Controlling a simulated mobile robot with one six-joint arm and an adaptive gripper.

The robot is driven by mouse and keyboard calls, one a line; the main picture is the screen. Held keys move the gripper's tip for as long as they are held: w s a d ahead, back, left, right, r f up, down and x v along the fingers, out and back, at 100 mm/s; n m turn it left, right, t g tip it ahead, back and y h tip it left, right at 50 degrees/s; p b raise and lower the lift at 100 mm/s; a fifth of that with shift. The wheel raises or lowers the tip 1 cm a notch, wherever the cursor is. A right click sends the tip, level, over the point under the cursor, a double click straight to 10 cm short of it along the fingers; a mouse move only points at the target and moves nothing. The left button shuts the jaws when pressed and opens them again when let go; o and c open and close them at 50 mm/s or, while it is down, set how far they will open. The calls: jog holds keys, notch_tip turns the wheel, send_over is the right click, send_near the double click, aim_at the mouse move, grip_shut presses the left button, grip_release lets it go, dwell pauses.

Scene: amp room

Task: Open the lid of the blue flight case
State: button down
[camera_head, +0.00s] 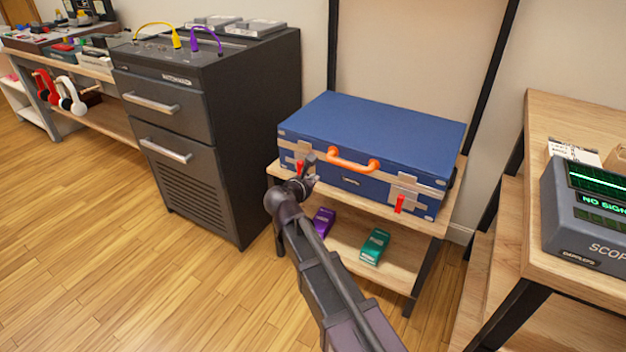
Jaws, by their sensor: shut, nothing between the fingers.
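The blue flight case (370,130) lies flat on the top of a small wooden stand, with its lid down. An orange handle (353,163) is on its front face. A red latch (399,204) shows at the front right. Another red latch (299,166) shows at the front left, just beside my gripper. My gripper (307,160) is shut and empty, in front of the case's left front part. I cannot tell whether it touches the latch or the case.
The stand's lower shelf (345,250) holds a purple box (323,221) and a green box (375,246). A dark cabinet (215,120) with drawers stands close on the left. A wooden desk (550,120) with a scope (590,215) is on the right. The floor at left is clear.

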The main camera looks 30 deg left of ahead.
aim_at(329, 167)
jog(key=b+x, duration=0.2)
jog(key=x, duration=0.6)
jog(key=shift+f, duration=0.15)
jog(key=shift+r, duration=0.5)
jog(key=shift+s+d+r+p, duration=0.1)
jog(key=shift+d+r+p, duration=0.1)
jog(key=shift+r+p, duration=0.65)
jog(key=shift+d+r+p, duration=0.2)
jog(key=shift+r+p, duration=0.55)
jog(key=shift+p, duration=0.2)
jog(key=shift+r, duration=0.15)
